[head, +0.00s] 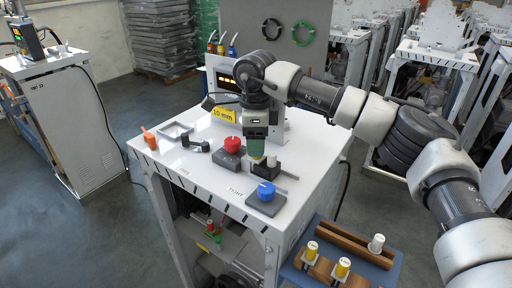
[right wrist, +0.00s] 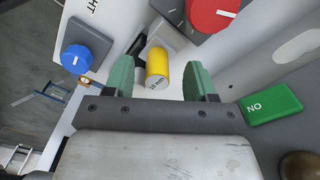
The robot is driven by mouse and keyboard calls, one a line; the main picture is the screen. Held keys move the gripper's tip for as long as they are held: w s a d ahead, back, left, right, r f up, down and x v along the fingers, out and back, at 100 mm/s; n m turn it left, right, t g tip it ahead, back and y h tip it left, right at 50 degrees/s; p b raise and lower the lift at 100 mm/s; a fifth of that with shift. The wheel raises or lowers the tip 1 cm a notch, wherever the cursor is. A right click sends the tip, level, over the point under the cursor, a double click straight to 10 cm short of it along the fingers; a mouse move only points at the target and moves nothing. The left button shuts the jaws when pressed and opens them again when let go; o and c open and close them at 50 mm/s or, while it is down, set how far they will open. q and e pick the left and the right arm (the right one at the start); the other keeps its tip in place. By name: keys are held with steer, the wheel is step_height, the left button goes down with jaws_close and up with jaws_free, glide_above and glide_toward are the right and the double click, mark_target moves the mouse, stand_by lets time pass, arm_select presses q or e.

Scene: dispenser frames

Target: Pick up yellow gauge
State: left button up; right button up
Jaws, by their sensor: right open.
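The yellow gauge (right wrist: 157,65) is a small cylinder marked 10 mm on its end. In the right wrist view it shows between the two green fingers of my right gripper (right wrist: 160,78), with a gap on each side. The gripper is open. In the head view my right gripper (head: 256,152) points down over the white table top (head: 188,165), and its fingers mostly hide the gauge. Two more yellow-topped gauges (head: 312,249) (head: 343,266) stand in a wooden holder at the lower right. My left gripper is not in view.
A red knob (head: 232,144) and a blue knob (head: 266,191) on grey blocks flank my right gripper. A white cylinder (head: 272,161) is close on its right. A blue tray (head: 383,268) holds the wooden holder.

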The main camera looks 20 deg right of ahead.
steer(key=shift+s+f, duration=0.1)
steer(key=shift+f, duration=0.4)
steer(key=shift+s+f, duration=0.1)
steer(key=shift+f, duration=0.55)
steer(key=shift+c, duration=0.9)
steer(key=c, duration=0.7)
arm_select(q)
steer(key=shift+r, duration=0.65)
arm_select(e)
jaws_close()
